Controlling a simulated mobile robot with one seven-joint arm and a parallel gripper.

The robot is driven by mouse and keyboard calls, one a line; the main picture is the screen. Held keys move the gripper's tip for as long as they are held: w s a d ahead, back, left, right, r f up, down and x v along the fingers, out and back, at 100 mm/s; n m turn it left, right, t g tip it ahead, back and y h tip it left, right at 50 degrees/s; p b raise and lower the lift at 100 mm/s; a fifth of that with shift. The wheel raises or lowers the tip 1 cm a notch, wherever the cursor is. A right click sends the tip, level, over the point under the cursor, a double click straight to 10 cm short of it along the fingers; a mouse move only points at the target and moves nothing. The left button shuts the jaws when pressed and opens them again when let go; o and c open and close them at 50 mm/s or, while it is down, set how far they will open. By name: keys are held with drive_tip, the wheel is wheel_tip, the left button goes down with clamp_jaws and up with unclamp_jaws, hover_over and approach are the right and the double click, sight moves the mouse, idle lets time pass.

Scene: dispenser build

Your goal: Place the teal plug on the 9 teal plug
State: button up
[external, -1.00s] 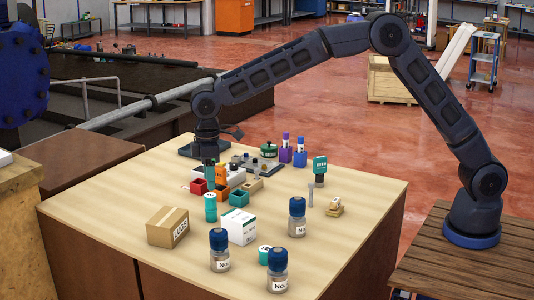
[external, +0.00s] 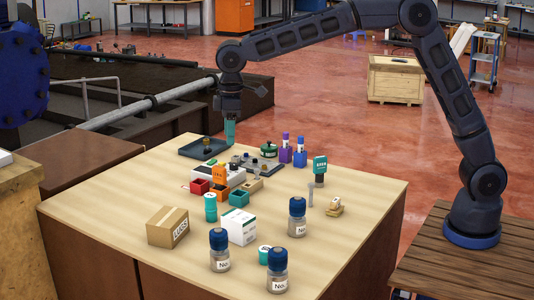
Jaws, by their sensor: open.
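My gripper (external: 229,112) is raised above the far edge of the table, to the right of the dark tray. A teal piece (external: 230,132) shows directly below its fingers; I cannot tell whether it is a plug or part of the tool. A teal cylinder (external: 210,208) with a pale label stands left of the teal open box (external: 239,198). A smaller teal-topped piece (external: 264,255) stands near the front, between the jars. No number 9 is legible.
A dark tray (external: 190,152) with a small brownish knob (external: 207,148) lies at the table's far left. Red (external: 199,187) and orange (external: 220,193) boxes crowd the middle. A cardboard box (external: 167,227), white carton (external: 240,229) and blue-capped jars (external: 297,217) stand in front.

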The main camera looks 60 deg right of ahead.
drive_tip(key=s+d+r+m+t, duration=0.1)
drive_tip(key=s+d+r, duration=0.4)
drive_tip(key=d, duration=0.4)
drive_tip(key=s+d+r+m, duration=0.2)
drive_tip(key=s+d, duration=0.5)
drive_tip(key=d, duration=0.1)
drive_tip(key=s+d+r+m+t, duration=0.1)
drive_tip(key=s+d+r, duration=0.4)
drive_tip(key=d, duration=0.4)
drive_tip(key=s+d+f+m, duration=0.1)
drive_tip(key=s+d+f, duration=0.2)
drive_tip(key=s, duration=0.5)
drive_tip(key=s+d+f+m+t, duration=0.1)
drive_tip(key=s+d+f, duration=0.1)
drive_tip(key=s+d, duration=0.4)
drive_tip(key=s+d+f+m+t, duration=0.1)
drive_tip(key=s+d+f+m, duration=0.1)
drive_tip(key=s, duration=0.8)
drive_tip(key=d+f, duration=0.1)
drive_tip(key=d, duration=0.1)
drive_tip(key=shift+d+f, duration=0.35)
